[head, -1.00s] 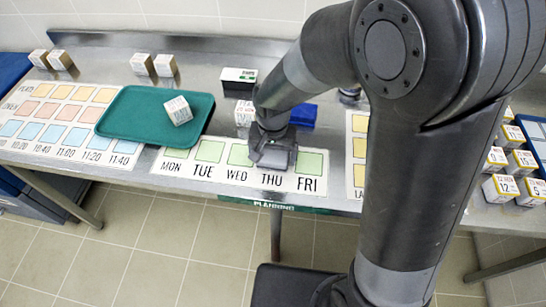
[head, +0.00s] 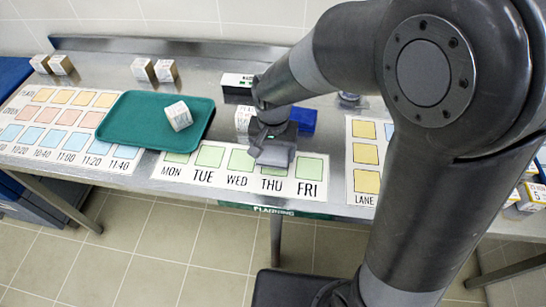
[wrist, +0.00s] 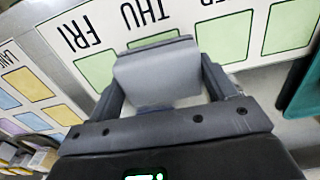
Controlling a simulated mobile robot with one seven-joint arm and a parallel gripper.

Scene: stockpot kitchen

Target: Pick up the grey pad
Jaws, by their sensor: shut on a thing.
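The grey pad (wrist: 158,82) is a light grey block with a dark strip along its far edge, between my two fingers in the wrist view. My gripper (head: 271,140) is shut on it. In the head view the pad (head: 272,155) shows below my gripper, over the THU part of the day board (head: 205,177). It covers part of the THU green square. From these frames I cannot tell whether the pad touches the board or hangs just above it.
A green tray (head: 120,128) with a white box (head: 178,115) lies left of my gripper. A blue block (head: 303,120) and a white box (head: 243,118) stand close behind it. A lane board (head: 366,195) is at right. The table's front edge is near.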

